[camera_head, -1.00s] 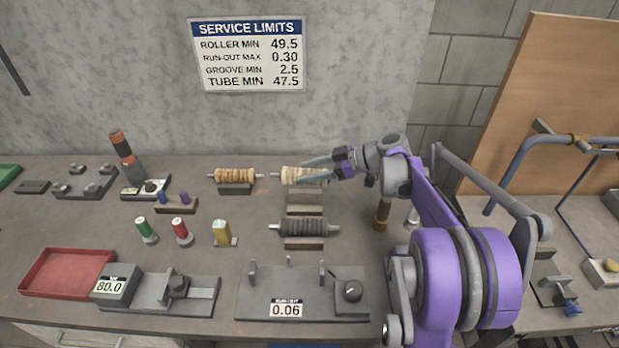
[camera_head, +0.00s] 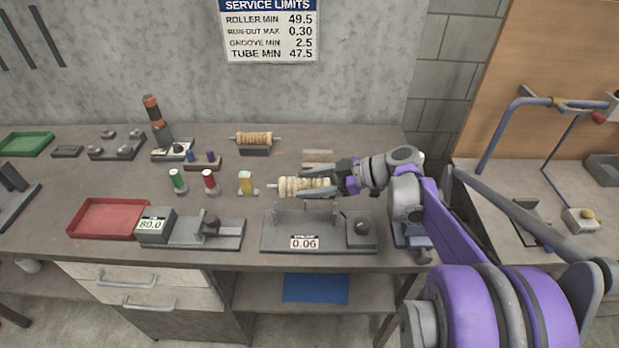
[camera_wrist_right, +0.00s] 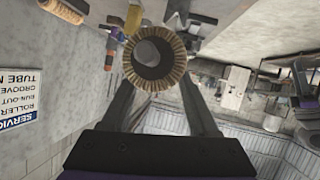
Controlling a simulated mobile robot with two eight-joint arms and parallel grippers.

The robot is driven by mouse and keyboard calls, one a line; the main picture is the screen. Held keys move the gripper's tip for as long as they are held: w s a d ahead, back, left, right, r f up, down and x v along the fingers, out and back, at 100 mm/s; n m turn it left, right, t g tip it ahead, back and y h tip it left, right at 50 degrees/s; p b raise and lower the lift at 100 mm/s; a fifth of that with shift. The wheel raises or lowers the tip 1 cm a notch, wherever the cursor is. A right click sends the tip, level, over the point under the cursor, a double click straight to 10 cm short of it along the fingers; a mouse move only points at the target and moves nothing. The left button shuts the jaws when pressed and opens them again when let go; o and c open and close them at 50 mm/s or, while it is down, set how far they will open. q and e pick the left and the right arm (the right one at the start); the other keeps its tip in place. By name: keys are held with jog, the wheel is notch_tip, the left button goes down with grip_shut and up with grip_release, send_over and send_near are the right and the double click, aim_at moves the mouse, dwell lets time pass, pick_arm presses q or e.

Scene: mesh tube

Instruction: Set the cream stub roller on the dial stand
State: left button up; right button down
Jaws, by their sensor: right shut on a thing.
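The cream stub roller (camera_head: 303,187) is ridged, with a pale shaft end pointing left. My right gripper (camera_head: 318,187) is shut on it and holds it roughly level, in line with the back of the dial stand. In the right wrist view the roller shows end-on as a ridged ring (camera_wrist_right: 180,80) between the two fingers. The dial stand (camera_head: 285,241) is a grey base with thin upright posts, a black knob at right and a 0.06 readout. Whether the roller touches the posts I cannot tell. My left gripper is out of view.
An orange-tan roller (camera_head: 254,138) rests on a block behind. A yellow piece (camera_head: 246,181) and red (camera_head: 210,180) and green (camera_head: 176,179) spools stand to the left. A gauge reading 80.0 (camera_head: 153,225) and a red tray (camera_head: 98,216) lie front left.

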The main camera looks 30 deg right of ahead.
jog(key=shift+f+b, duration=0.55)
jog(key=shift+f, duration=0.3)
notch_tip(320, 180, down, 4)
jog(key=b, duration=0.3)
jog(key=shift+r, duration=0.1)
jog(key=shift+f, duration=0.4)
dwell(0.6)
jog(key=shift+f+b, duration=0.6)
jog(key=shift+f, duration=0.65)
dwell(1.3)
jog(key=shift+p, duration=0.4)
dwell(0.8)
jog(key=shift+c, duration=0.4)
grip_release()
